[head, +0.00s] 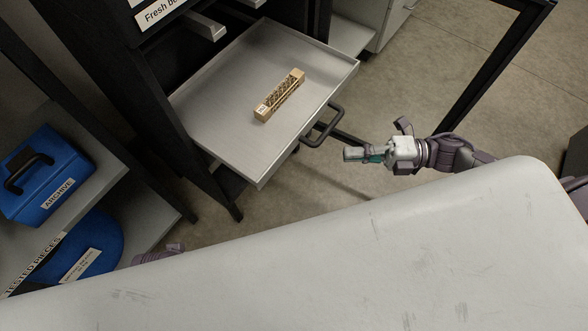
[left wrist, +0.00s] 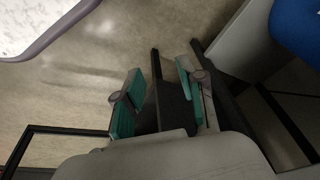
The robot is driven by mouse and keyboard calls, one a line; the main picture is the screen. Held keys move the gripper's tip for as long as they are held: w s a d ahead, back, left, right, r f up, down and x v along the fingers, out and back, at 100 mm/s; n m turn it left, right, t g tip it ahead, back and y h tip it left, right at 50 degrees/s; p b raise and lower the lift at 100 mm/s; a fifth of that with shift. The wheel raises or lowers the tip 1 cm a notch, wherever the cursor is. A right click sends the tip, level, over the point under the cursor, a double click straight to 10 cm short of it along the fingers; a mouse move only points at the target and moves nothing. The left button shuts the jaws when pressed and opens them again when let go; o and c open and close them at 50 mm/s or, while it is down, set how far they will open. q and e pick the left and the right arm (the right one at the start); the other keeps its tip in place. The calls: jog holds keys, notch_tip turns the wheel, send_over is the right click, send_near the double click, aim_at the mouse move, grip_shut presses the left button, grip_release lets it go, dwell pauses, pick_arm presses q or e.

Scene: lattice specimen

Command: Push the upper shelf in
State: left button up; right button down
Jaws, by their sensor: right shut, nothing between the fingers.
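The metal shelf (head: 215,120) is drawn out of a dark cabinet in the head view, with a raised rim and a dark handle (head: 325,128) on its front edge. A tan lattice specimen (head: 280,95) lies on it. My right gripper (head: 352,154) is shut and empty, just right of and in front of the handle, apart from it in the picture. My left gripper (left wrist: 160,96) shows in the left wrist view with its teal-padded fingers spread and nothing between them. In the head view it is hidden.
A grey side shelf at left holds a blue archive case (head: 45,175) and another blue container (head: 85,250). A dark frame (head: 490,75) stands at right. Bare floor (head: 415,75) lies between it and the drawn-out shelf. A light cabinet (head: 375,22) stands behind.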

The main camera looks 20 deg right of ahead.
jog(key=s+a+r+n+g, duration=0.1)
jog(key=s+n+g, duration=0.1)
jog(key=s+n, duration=0.1)
send_near(275, 163)
jog(key=s+a, duration=0.2)
jog(key=a, duration=0.2)
jog(key=shift+w+a+f+y+b, duration=0.2)
jog(key=shift+w+a, duration=0.1)
jog(key=shift+w, duration=0.2)
jog(key=shift+w+a+f+y+b, duration=0.15)
jog(key=shift+w+a, duration=0.2)
jog(key=shift+w, duration=0.2)
jog(key=shift+w+a, duration=0.3)
jog(key=shift+w, duration=0.15)
pick_arm(q)
notch_tip(275, 163, up, 4)
jog(key=shift+f, duration=0.1)
pick_arm(e)
jog(key=shift+a, duration=0.1)
pick_arm(q)
jog(key=shift+s+f, duration=0.1)
